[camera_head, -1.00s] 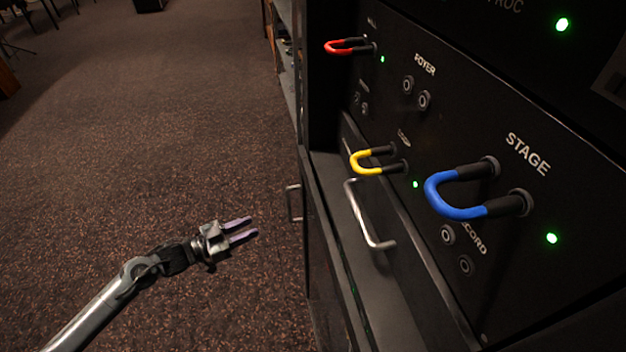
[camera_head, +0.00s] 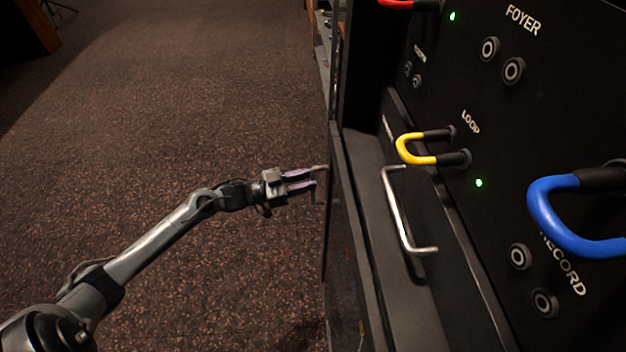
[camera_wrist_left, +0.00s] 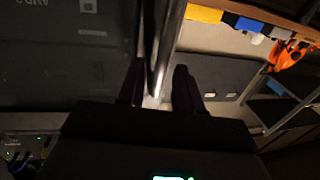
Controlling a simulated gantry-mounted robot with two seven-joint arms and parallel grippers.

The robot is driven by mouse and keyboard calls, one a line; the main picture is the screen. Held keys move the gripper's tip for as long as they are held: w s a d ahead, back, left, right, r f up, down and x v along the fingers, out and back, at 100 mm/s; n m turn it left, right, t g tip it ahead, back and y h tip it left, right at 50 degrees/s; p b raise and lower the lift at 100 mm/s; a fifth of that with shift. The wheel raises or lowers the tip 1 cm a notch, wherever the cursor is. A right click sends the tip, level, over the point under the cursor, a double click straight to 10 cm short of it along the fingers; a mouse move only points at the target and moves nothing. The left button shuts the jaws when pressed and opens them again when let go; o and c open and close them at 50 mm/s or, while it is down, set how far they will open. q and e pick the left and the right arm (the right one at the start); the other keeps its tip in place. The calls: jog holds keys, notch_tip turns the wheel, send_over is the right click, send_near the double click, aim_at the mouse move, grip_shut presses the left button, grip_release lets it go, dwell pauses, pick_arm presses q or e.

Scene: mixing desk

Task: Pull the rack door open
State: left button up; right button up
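The dark rack door (camera_head: 345,230) stands nearly edge-on along the left side of the rack in the head view. A metal handle (camera_head: 319,168) on its outer face is mostly hidden by my left gripper. My left gripper (camera_head: 312,182) is at this handle with its fingers parted. In the left wrist view, the handle bar (camera_wrist_left: 167,40) runs between the two dark fingers of my left gripper (camera_wrist_left: 158,75). A gap shows between the bar and the right finger; contact with the left finger is unclear. My right gripper is not in view.
Yellow (camera_head: 412,150), blue (camera_head: 555,215) and red (camera_head: 400,3) looped patch cables stick out of the panel. The carpet (camera_head: 150,130) left of the rack is open floor.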

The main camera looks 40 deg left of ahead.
pick_arm(q)
jog(key=shift+x, duration=1.25)
grip_shut()
